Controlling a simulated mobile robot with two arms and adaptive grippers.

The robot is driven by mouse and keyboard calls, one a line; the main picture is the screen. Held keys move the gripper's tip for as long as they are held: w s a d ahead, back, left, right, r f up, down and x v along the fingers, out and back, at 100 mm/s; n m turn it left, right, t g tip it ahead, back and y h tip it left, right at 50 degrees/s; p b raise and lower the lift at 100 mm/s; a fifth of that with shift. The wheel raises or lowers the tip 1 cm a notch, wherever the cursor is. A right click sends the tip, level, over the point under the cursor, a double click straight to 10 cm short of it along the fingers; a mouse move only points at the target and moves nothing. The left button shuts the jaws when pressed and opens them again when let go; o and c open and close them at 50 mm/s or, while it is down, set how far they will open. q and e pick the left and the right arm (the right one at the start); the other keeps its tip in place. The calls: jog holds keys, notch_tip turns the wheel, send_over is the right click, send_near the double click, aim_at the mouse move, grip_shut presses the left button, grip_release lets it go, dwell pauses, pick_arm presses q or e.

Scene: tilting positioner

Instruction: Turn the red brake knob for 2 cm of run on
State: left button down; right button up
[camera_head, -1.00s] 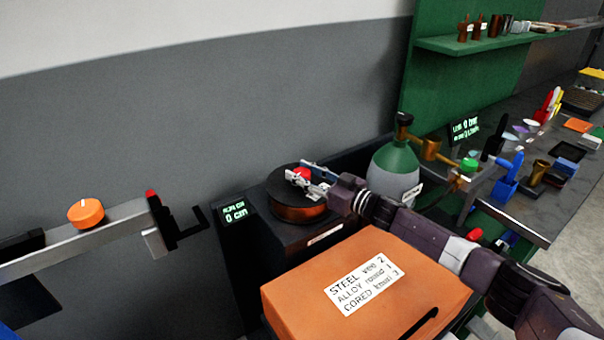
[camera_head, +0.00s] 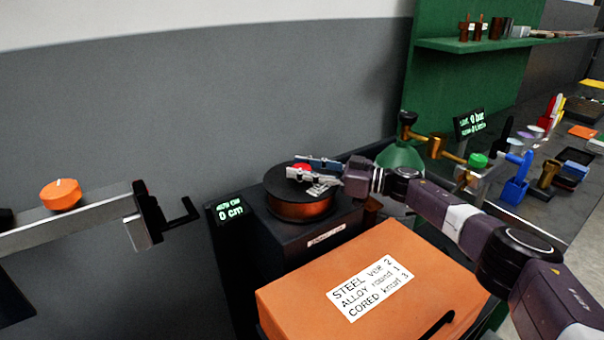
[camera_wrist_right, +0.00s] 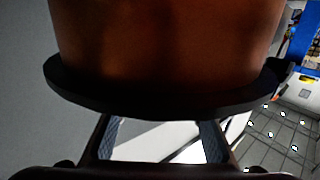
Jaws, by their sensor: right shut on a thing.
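The red brake knob (camera_head: 302,168) sits on top of the dark round spool (camera_head: 277,189) with copper-coloured wire. My right gripper (camera_head: 302,168) reaches it from the right, its two fingers shut on the knob from either side. The fingers partly cover the knob. In the right wrist view both fingers (camera_wrist_right: 160,140) show apart below the spool's dark flange (camera_wrist_right: 160,100), and the knob is hidden there. A small display (camera_head: 229,211) beside the spool reads 0 cm. My left gripper is not in view.
An orange box (camera_head: 420,265) with a steel, alloy and cored label stands in front of the spool. A green gas cylinder (camera_head: 400,157) with a brass regulator is behind my right arm. An orange knob (camera_head: 60,194) sits on a grey bar at the left.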

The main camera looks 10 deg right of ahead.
dwell(0.3)
jog(key=o, duration=1.2)
jog(key=shift+a, duration=0.1)
jog(key=v, duration=1.2)
